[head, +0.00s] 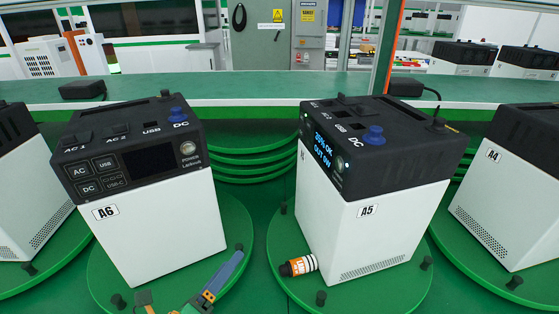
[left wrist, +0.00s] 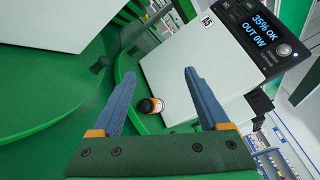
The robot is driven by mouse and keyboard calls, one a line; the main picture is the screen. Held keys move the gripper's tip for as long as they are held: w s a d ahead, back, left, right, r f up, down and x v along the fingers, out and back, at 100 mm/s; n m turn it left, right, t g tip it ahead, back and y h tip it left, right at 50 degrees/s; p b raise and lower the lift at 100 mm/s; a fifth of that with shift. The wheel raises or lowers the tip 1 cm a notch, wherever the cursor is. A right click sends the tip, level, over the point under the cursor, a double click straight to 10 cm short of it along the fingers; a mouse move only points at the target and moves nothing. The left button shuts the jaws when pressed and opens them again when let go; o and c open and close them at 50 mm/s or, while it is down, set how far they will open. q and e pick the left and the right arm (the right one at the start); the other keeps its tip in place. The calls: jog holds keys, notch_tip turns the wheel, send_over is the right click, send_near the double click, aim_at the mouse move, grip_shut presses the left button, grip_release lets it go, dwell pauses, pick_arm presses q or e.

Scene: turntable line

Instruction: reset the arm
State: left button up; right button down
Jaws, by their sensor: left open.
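My left gripper (head: 222,276) is at the bottom of the head view, low in front of the A6 unit, with one blue finger showing clearly. In the left wrist view its two blue fingers (left wrist: 159,76) are spread apart with nothing held between them. A small orange, white and black cylinder (head: 299,266) lies on the green turntable (head: 395,290) beside the A5 unit (head: 370,215). In the left wrist view the cylinder (left wrist: 150,105) shows in the gap between the fingers, beyond them. My right gripper is not in view.
A white and black unit marked A6 (head: 160,235) stands on the left turntable (head: 110,285). Unit A4 (head: 510,210) stands at the right and another unit (head: 28,210) at the left edge. A green-topped ledge (head: 250,90) runs behind. Black pegs stick up from the turntables.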

pick_arm(q)
jog(key=s+a+f+n+g+y, duration=0.1)
jog(key=a+f+n+y, duration=0.1)
jog(key=n, duration=0.4)
jog(key=s+a+f+n+g+y, duration=0.2)
jog(key=a+f+n+y, duration=0.1)
jog(key=n, duration=0.4)
jog(key=s+a+f+n+g+y, duration=0.1)
jog(key=s+a+f+n+y, duration=0.1)
jog(key=n, duration=0.4)
jog(key=shift+a+f+n+g+y, duration=0.35)
jog(key=shift+a+f+y, duration=0.35)
jog(key=shift+y, duration=0.3)
jog(key=s+d+f+n+g+h, duration=0.1)
jog(key=s+f+n+g, duration=0.25)
jog(key=s, duration=0.35)
jog(key=s+d+f+n+g+h, duration=0.1)
jog(key=s+d+f+n+g, duration=0.1)
jog(key=s+n+g, duration=0.4)
notch_tip(320, 180, down, 15)
jog(key=s+m, duration=0.2)
jog(key=s+a+f, duration=0.2)
jog(key=s+f, duration=1)
jog(key=shift+s+a+g+y, duration=0.25)
jog(key=shift+a+g+y, duration=0.05)
jog(key=shift+y, duration=0.1)
